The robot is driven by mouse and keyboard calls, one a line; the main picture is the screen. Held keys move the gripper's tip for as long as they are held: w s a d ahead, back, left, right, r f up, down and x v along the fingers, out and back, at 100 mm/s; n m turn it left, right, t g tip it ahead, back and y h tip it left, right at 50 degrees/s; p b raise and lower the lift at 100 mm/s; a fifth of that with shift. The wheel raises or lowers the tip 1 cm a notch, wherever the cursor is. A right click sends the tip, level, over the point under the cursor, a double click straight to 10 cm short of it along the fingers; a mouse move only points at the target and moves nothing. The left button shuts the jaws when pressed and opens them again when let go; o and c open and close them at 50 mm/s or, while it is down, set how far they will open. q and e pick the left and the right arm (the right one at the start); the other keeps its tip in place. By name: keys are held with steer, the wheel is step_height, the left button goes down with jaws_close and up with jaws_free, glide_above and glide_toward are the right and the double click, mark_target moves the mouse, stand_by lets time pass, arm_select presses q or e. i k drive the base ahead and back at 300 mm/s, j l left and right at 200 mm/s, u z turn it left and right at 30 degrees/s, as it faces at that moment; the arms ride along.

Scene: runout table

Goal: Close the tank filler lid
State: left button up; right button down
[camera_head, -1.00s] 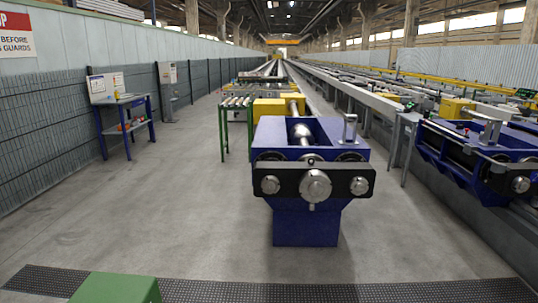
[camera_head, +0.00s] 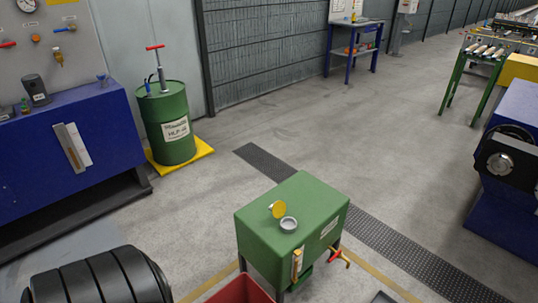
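The green tank (camera_head: 305,205) stands on the floor at the lower middle of the head view, a box on legs. On its top is a round grey filler neck (camera_head: 288,224). The yellow round filler lid (camera_head: 279,209) stands up beside the neck, so the lid is open. A sight gauge (camera_head: 297,264) and a red-handled tap (camera_head: 336,256) are on the tank's near sides. Neither of my grippers is in view.
A red bin (camera_head: 240,291) is in front of the tank. A black ribbed cylinder (camera_head: 100,280) fills the bottom left. A blue cabinet (camera_head: 110,130) and green drum (camera_head: 174,130) stand at left. A dark floor grating (camera_head: 400,245) runs behind the tank; open floor lies beyond.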

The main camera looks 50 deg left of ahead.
mark_target(279, 207)
steer(key=j+z, duration=0.1)
steer(key=j, duration=0.3)
steer(key=k+j, duration=0.15)
steer(key=j, duration=0.25)
steer(key=j+z, duration=0.15)
steer(key=j, duration=0.3)
steer(key=k+j+z, duration=0.1)
steer(key=j, duration=0.25)
steer(key=k+j+z, duration=0.1)
steer(key=j, duration=0.3)
steer(key=k+j, duration=0.2)
steer(key=j, duration=0.2)
steer(key=k+j+z, duration=0.15)
steer(key=j, duration=0.2)
steer(key=k+j+z, duration=0.1)
steer(key=j, duration=0.3)
steer(key=k+j, duration=0.15)
steer(key=j, duration=0.25)
steer(key=k+j+z, duration=0.15)
steer(key=j, duration=0.25)
steer(key=k+j, duration=0.15)
steer(key=j, duration=0.25)
steer(key=k+j+z, duration=0.1)
steer(key=j, duration=0.3)
steer(key=k+j+z, duration=0.1)
steer(key=k+j, duration=0.15)
steer(key=j, duration=0.15)
